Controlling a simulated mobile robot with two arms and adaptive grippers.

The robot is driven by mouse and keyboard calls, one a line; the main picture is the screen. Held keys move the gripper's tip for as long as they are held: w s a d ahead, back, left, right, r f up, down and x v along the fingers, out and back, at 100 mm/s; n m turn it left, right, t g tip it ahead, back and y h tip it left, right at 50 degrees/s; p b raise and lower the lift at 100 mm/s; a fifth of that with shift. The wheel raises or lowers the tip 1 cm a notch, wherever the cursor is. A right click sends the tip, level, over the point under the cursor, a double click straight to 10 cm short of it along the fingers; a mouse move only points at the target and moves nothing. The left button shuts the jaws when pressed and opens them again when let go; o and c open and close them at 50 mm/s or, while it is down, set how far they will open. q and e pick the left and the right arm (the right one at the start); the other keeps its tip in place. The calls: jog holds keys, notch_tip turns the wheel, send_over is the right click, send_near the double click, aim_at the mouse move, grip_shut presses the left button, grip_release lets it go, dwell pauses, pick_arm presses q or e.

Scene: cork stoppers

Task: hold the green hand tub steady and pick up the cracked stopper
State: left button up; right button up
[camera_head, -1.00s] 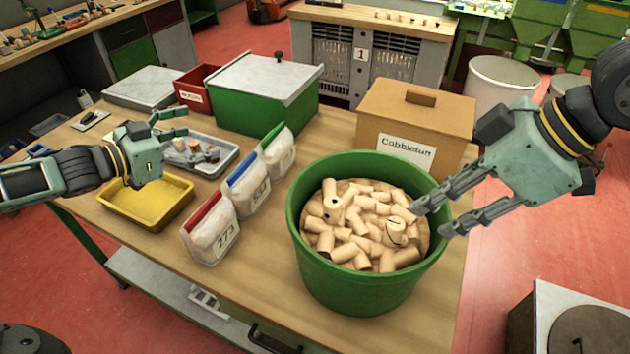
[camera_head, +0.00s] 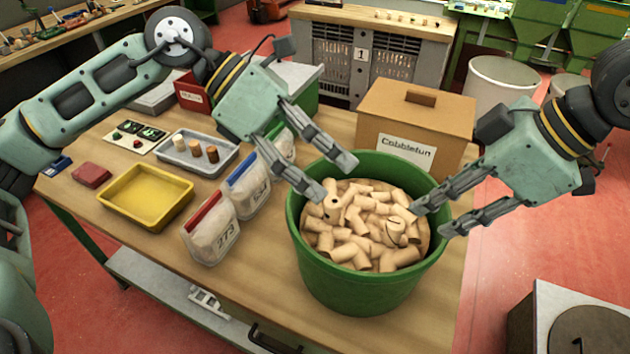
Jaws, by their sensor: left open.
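The green hand tub (camera_head: 365,290) stands upright at the table's front right, filled with pale cork stoppers. One stopper (camera_head: 396,230) at the right of the heap bears a thin dark curved line like a crack. Another stopper (camera_head: 332,204) at the left of the heap has a dark round spot. My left gripper (camera_head: 331,176) is open and empty, its fingertips over the tub's back left rim and the heap's edge. My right gripper (camera_head: 432,219) is at the tub's right rim, fingers apart, one tip reaching inside. Whether it clamps the rim is unclear.
A cardboard box (camera_head: 415,115) stands behind the tub. Clear bags (camera_head: 212,230) with coloured tops stand left of it. Further left are a yellow tray (camera_head: 145,197), a grey tray (camera_head: 197,160) with three stoppers and a red block (camera_head: 92,175).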

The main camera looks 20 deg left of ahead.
pick_arm(q)
jog(key=w+m+t+y, duration=0.25)
jog(key=m+y, duration=0.25)
jog(key=m, duration=0.3)
jog(key=m+g+y, duration=0.3)
jog(key=m+y, duration=0.1)
jog(key=m, duration=0.4)
send_over(317, 226)
notch_tip(317, 226, down, 5)
jog(key=shift+a+f+m+t, duration=0.2)
jog(key=shift+f+m+t, duration=0.1)
jog(key=shift+f, duration=0.1)
jog(key=f, duration=0.7)
jog(key=shift+w+d+f, duration=0.2)
jog(key=shift+c, duration=0.3)
jog(key=c, duration=1.7)
jog(key=shift+s, duration=0.15)
grip_shut()
jog(key=shift+f, duration=0.1)
